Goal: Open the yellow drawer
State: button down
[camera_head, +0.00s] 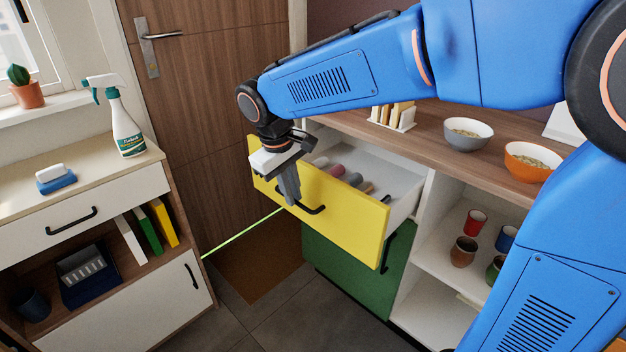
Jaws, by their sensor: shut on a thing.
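The yellow drawer (345,218) stands pulled out from the cabinet under the wooden counter. Its white inside shows several small objects, some pinkish and some dark. A black bar handle (316,210) is on its yellow front. My gripper (289,195) reaches down in front of the yellow front, at the left part of the handle. Its fingers are shut on the handle and hide that part of it.
A green door (345,265) with a black handle is below the drawer. Open shelves with cups (463,251) are to the right. Bowls (467,134) stand on the counter. A white cabinet (80,215) with a spray bottle (122,125) is at left. Floor between is clear.

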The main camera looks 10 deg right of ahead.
jog(key=s+a, duration=0.4)
jog(key=a, duration=0.1)
jog(key=shift+a, duration=0.2)
jog(key=c, duration=1.8)
grip_release()
jog(key=shift+c, duration=0.2)
notch_tip(320, 180, up, 17)
jog(key=s+a, duration=0.2)
jog(key=shift+a, duration=0.35)
